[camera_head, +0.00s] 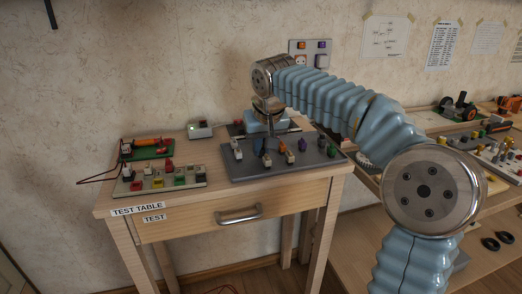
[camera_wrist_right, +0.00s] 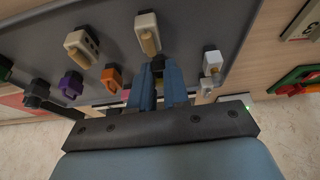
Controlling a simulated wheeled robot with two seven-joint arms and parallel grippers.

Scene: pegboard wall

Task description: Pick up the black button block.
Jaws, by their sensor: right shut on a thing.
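My right gripper (camera_head: 259,144) is low over the dark grey board on the test table. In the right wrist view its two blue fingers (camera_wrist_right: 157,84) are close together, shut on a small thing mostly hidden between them. A black block (camera_wrist_right: 36,92) stands on the board to the left in the wrist view, apart from the fingers. My left gripper is not in view.
The grey board (camera_head: 240,171) also carries white blocks (camera_wrist_right: 82,44), an orange block (camera_wrist_right: 111,77) and a purple block (camera_wrist_right: 72,84), close around the fingers. A lighter switch board (camera_head: 160,186) lies left on the test table (camera_head: 110,203). Bare tabletop is narrow.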

